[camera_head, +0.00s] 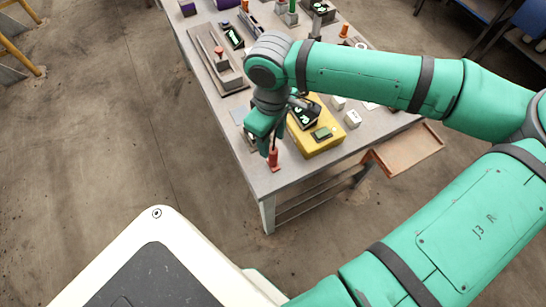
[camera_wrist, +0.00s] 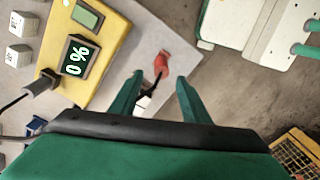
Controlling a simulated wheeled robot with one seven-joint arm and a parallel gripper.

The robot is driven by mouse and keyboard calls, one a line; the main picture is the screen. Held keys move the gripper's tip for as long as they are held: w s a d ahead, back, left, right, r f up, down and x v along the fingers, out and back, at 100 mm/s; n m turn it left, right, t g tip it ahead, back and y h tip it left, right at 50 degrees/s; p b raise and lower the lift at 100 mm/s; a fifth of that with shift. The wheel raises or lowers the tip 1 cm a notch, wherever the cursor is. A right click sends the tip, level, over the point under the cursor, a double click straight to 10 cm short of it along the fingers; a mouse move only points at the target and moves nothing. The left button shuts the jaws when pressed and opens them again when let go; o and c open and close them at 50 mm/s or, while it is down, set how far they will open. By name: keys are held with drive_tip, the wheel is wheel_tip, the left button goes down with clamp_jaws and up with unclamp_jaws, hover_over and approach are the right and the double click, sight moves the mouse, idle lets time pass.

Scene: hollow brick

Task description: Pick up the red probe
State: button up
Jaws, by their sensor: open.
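The red probe (camera_head: 273,157) stands near the table's front corner in the head view, just below my gripper (camera_head: 268,148). In the wrist view the red probe (camera_wrist: 161,64) shows beyond and between the fingertips, with a dark cable or thin part trailing from it toward the jaws. My gripper (camera_wrist: 158,85) is open, its two green fingers apart, and nothing is visibly clamped between them. Whether a finger touches the probe I cannot tell.
The table's front edge (camera_head: 300,177) is close to the probe. An orange tray (camera_head: 405,150) sticks out at the right.

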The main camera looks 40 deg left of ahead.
sight(274, 151)
drive_tip(key=shift+d+f, duration=0.2)
drive_tip(key=shift+f, duration=1.05)
drive_tip(key=shift+d+f, duration=0.15)
drive_tip(key=shift+f, duration=1.05)
clamp_jaws()
